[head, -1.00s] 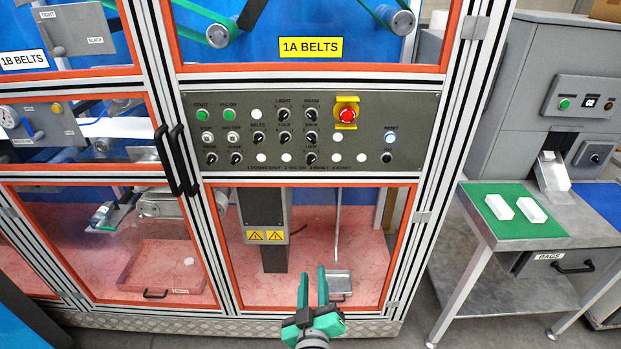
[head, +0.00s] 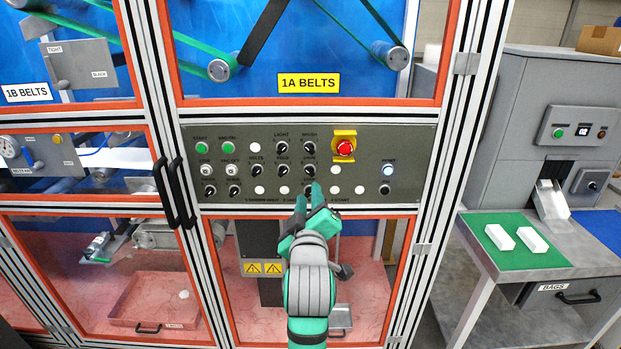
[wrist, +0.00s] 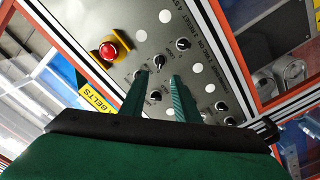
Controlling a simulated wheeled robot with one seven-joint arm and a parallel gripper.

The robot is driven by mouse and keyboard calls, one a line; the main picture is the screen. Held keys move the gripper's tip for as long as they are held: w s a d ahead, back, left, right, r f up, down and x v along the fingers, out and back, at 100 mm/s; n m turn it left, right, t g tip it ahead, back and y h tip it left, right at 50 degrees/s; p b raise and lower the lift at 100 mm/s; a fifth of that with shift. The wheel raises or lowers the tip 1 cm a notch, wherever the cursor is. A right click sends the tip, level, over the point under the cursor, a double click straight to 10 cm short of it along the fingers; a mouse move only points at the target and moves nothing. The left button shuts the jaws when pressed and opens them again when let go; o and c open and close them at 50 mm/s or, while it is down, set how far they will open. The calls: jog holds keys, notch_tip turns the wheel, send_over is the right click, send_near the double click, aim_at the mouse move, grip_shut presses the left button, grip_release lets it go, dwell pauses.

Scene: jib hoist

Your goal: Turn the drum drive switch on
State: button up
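The drum drive switch (head: 309,171) is a small black knob on the grey-green control panel, below the brush knob (head: 309,148). In the wrist view the drum knob (wrist: 160,62) shows just beyond my fingertips, roughly in line with the gap between them. Its exact pointer angle is too small to tell. My gripper (head: 308,191) is in front of the panel, its fingertips just below the drum knob in the head view. In the wrist view my gripper (wrist: 158,77) has its two green fingers apart with nothing between them. I cannot tell the remaining distance to the panel.
The red emergency stop (head: 344,148) on its yellow plate sits right of the drum knob. The fold knob (head: 282,170) is close on the left, the loop knob (head: 309,191) below. Black door handles (head: 168,192) stick out at left. A bagging bench (head: 468,248) stands at right.

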aim_at(309, 173)
jog(key=w, duration=0.9)
jog(key=shift+w, duration=0.4)
grip_shut()
